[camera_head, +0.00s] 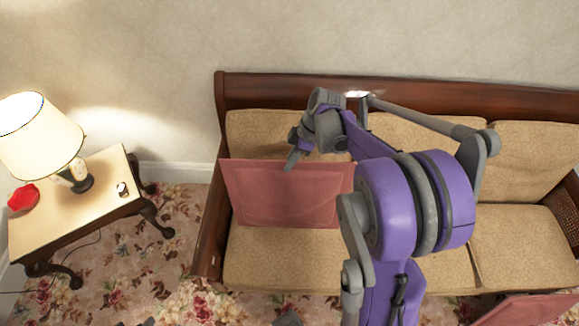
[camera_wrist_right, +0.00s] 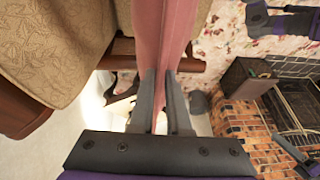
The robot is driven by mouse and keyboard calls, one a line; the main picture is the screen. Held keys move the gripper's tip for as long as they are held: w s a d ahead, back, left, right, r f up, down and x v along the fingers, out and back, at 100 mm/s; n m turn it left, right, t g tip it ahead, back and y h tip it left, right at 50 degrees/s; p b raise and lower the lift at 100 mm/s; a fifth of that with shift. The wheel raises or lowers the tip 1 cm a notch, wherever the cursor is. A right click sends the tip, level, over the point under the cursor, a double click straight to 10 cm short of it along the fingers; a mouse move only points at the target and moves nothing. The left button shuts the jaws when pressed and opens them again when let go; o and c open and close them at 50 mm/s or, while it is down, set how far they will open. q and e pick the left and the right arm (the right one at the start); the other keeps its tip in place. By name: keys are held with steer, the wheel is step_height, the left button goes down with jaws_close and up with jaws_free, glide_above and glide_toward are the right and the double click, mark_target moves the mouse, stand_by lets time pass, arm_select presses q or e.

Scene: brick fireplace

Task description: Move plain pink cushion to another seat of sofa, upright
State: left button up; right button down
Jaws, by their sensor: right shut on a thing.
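The plain pink cushion (camera_head: 285,197) shows its flat face in the head view, in front of the sofa's left seat, close to the left arm. Its top edge is level in the picture. My right gripper (camera_head: 293,160) is shut on that top edge. In the right wrist view, both fingers (camera_wrist_right: 160,82) pinch the thin pink cushion (camera_wrist_right: 165,35) between them. I cannot tell whether its lower edge touches the seat. The sofa (camera_head: 290,268) has tan cushions and a dark wooden frame. Dark parts at the bottom of the head view may be my left gripper; its jaws are unclear.
A second pink cushion (camera_head: 530,311) is partly in view at the bottom right. A side table (camera_head: 100,195) with a lit lamp (camera_head: 40,135) and a red object (camera_head: 23,197) stands left of the sofa. The far right seat (camera_head: 520,245) is bare.

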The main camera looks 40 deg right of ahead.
steer(key=f, duration=0.1)
steer(key=w+d+f+b, duration=0.1)
steer(key=w+f, duration=0.1)
steer(key=shift+d+b, duration=0.3)
steer(key=shift+b, duration=0.1)
steer(key=shift+f+b, duration=0.85)
steer(key=shift+f, duration=0.35)
steer(key=shift+w+d+r, duration=0.1)
steer(key=shift+w+d, duration=0.15)
steer(key=shift+g+y, duration=0.6)
steer(key=shift+g, duration=0.1)
steer(key=shift+w+d+f, duration=0.2)
steer(key=shift+w+d, duration=0.65)
steer(key=shift+w, duration=0.2)
steer(key=shift+w+d+f, duration=0.2)
steer(key=shift+w+d, duration=0.65)
steer(key=shift+w, duration=0.2)
steer(key=shift+w+d+f+p, duration=0.2)
steer(key=shift+w+d, duration=0.65)
steer(key=shift+w, duration=0.1)
steer(key=shift+w+d+f+p, duration=0.15)
steer(key=shift+w+d+f, duration=0.05)
steer(key=shift+w+d, duration=0.7)
steer(key=shift+a, duration=0.15)
